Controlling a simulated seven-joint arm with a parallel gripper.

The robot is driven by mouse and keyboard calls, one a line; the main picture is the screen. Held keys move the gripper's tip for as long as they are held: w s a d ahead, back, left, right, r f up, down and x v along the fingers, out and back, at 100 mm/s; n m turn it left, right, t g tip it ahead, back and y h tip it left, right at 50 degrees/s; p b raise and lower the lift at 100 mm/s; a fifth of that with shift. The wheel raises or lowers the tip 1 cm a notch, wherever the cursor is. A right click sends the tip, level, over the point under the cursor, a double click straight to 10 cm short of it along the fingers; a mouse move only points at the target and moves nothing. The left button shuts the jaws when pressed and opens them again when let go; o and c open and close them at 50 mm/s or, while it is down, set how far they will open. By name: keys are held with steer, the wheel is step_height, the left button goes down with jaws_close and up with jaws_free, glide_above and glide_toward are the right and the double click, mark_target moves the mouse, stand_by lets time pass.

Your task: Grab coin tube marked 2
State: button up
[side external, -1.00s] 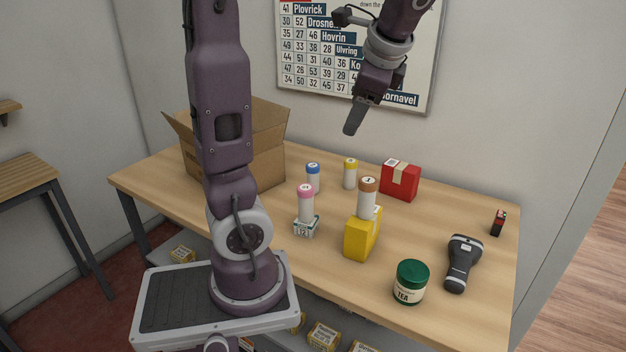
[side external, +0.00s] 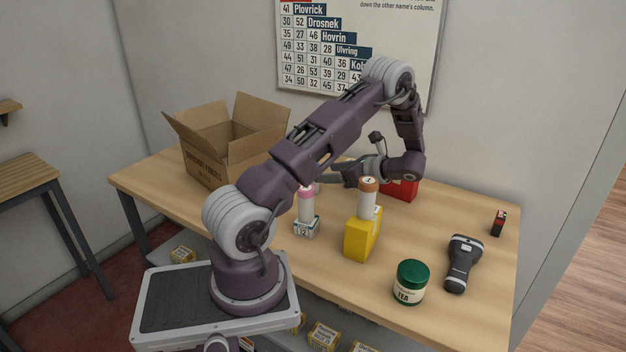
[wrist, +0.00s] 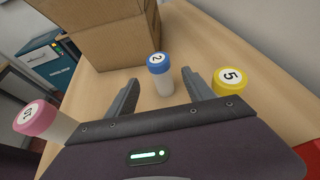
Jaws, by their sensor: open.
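The coin tube marked 2 (wrist: 163,84) is white with a blue cap and stands upright on the counter in the wrist view. My gripper (wrist: 160,78) is open, with one finger on each side of this tube in the picture. I cannot tell whether the tube is between the fingertips or just beyond them. No contact shows. In the side external view my gripper (side external: 328,181) is low over the counter, pointing left, and my arm hides the blue-capped tube.
A yellow-capped tube marked 5 (wrist: 231,82) stands close outside the right finger. A pink-capped tube (side external: 306,207) stands on a small block. A brown-capped tube (side external: 367,200) tops a yellow box (side external: 360,238). A cardboard box (side external: 215,165) is behind; a red box (side external: 402,189) is right.

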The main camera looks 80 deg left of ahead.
steer(key=x, duration=0.6)
steer(key=shift+s+a, duration=0.25)
steer(key=shift+a, duration=0.05)
jaws_close()
